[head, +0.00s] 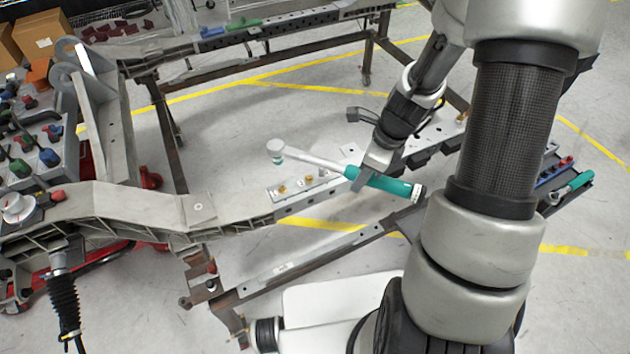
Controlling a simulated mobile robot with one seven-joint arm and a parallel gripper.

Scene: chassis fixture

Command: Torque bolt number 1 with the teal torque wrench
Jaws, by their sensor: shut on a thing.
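The teal torque wrench (392,186) is in my gripper (364,177), which is shut on its teal handle near the silver shaft. The wrench lies across the view, with its round white-grey head (276,151) to the left and the handle end to the right. Small brass-coloured bolts (282,188) sit on a light plate on the chassis rail, below and right of the wrench head. The head looks apart from them. I cannot read which bolt is number 1.
The grey chassis frame (145,205) runs across the left and middle. A dark tray (545,197) at right holds another teal-handled tool (575,184) and small coloured parts. A second rail (260,37) stands behind. Open floor with yellow lines lies between.

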